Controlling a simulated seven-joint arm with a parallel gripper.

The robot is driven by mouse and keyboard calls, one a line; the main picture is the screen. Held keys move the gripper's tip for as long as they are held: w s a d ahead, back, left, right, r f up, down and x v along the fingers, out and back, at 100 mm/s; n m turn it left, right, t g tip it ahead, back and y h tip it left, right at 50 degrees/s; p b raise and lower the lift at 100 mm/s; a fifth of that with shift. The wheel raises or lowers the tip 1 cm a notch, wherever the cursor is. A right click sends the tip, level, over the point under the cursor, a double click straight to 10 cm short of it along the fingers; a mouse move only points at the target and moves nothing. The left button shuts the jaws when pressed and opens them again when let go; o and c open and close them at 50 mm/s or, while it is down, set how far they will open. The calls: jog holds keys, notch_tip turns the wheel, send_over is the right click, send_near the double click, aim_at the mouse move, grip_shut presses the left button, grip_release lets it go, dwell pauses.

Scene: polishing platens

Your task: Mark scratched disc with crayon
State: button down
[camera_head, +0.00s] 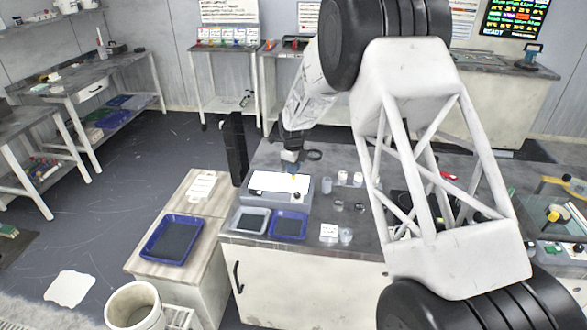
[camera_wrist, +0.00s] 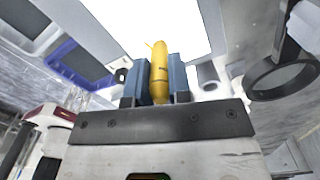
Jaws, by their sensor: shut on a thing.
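My gripper (camera_head: 291,160) is above the workbench, fingers pointing down, near a bright white panel (camera_head: 268,182) on a grey box. In the wrist view its blue fingers (camera_wrist: 161,82) are shut on a yellow crayon (camera_wrist: 159,65). The crayon's yellow tip (camera_head: 294,177) shows just below the gripper in the head view, over the panel; I cannot tell whether it touches anything. No scratched disc can be made out on the panel. Small round pieces (camera_head: 338,205) lie on the bench to the right, too small to show scratches.
A grey tray (camera_head: 236,229) and a blue tray (camera_head: 274,233) lie in front of the panel. Another blue tray (camera_head: 146,253) is on the wooden cart at left. A dark ring (camera_head: 314,155) stands close right of my gripper, with small jars (camera_head: 342,177) beyond the panel's right side.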

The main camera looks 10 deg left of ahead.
jog(key=shift+s, duration=0.1)
jog(key=shift+r, duration=3.5)
jog(key=shift+d, duration=0.1)
